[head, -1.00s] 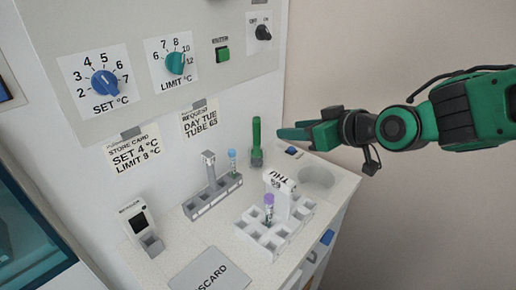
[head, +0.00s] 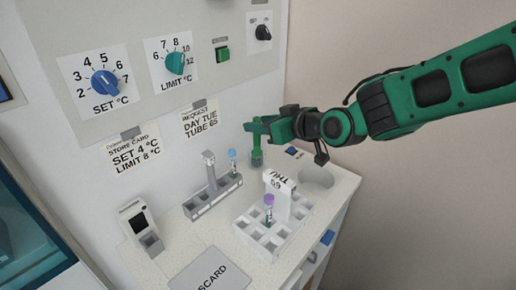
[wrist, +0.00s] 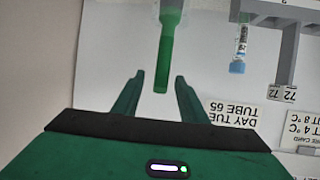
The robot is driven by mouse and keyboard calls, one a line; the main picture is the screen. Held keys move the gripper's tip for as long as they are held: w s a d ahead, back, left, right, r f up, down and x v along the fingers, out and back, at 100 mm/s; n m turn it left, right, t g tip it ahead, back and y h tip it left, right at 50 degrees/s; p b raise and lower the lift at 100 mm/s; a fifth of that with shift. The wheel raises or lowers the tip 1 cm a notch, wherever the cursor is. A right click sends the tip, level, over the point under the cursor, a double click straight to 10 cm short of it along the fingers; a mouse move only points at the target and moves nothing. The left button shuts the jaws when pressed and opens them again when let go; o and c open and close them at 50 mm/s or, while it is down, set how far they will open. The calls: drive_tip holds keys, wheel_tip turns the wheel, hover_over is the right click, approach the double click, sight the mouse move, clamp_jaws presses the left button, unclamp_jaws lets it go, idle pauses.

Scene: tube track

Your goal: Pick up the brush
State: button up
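The brush (head: 257,157) is green and stands upright at the back of the white worktop, near the wall. It also shows in the wrist view (wrist: 168,45), its handle end reaching in between my fingertips. My gripper (head: 258,126) is at the upper part of the handle, with its fingers pointing left. In the wrist view my gripper (wrist: 159,80) is open, with one finger on each side of the handle and gaps visible on both sides. In the head view the fingers hide part of the handle.
A grey rack (head: 212,196) with a blue-capped tube (head: 232,157) stands left of the brush. A white rack (head: 262,238) with a purple-capped tube (head: 268,204) is in front. A control panel (head: 150,60) rises behind.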

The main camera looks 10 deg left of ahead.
drive_tip(key=shift+x, duration=0.95)
clamp_jaws()
drive_tip(key=shift+r, duration=0.15)
